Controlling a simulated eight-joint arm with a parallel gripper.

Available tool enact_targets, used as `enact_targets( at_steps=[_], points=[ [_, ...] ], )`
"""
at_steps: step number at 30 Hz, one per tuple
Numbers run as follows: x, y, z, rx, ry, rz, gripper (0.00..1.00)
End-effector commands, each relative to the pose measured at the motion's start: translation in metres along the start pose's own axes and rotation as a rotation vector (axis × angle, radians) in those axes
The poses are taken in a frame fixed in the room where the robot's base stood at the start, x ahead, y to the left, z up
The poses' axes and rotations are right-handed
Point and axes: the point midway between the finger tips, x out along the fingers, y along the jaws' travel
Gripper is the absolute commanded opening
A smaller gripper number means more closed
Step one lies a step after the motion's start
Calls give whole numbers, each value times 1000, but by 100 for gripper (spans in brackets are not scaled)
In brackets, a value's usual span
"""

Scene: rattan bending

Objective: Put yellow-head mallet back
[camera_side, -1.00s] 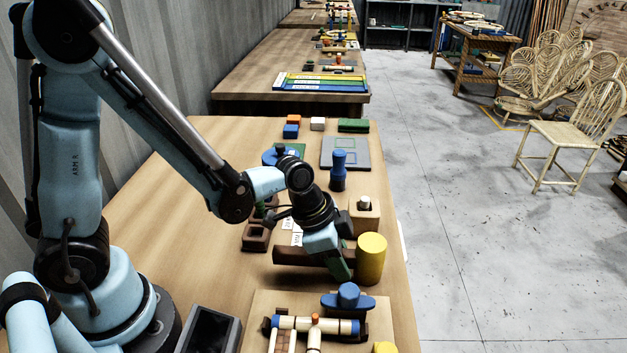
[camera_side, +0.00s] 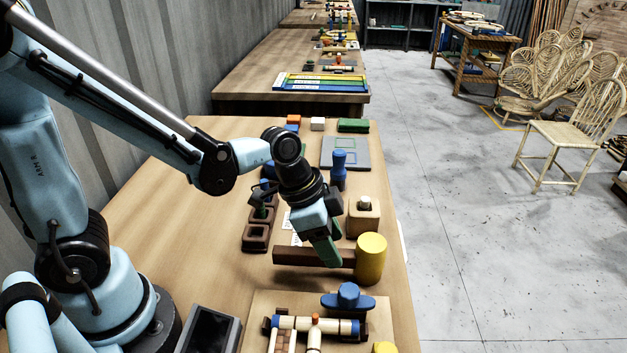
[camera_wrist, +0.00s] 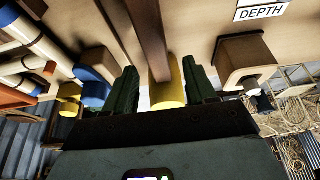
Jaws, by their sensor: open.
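The yellow-head mallet lies on the workbench. Its yellow head (camera_side: 371,259) is at the right and its brown handle (camera_side: 296,256) points left. My gripper (camera_side: 328,254) is open and points down at the handle, left of the head. In the wrist view, the brown handle (camera_wrist: 148,32) runs into the gap between my two dark green fingers (camera_wrist: 160,88), with the yellow head (camera_wrist: 168,86) showing between them. My gripper covers part of the handle in the side view. I cannot tell whether the fingers touch it.
A wooden block with a pale peg (camera_side: 364,216) stands just behind the mallet. A blue piece (camera_side: 348,297) and a board with a pale-and-blue rod assembly (camera_side: 300,324) lie in front. Dark socket blocks (camera_side: 256,236) are to the left. A blue peg (camera_side: 339,170) stands farther back.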

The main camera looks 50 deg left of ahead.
Motion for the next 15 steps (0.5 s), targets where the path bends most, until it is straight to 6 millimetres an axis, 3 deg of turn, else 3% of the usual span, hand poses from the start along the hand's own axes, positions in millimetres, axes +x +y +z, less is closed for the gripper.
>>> enact_targets(
  at_steps=[15],
  points=[
    [-59,0,0,0,0,1,56]
  ],
)
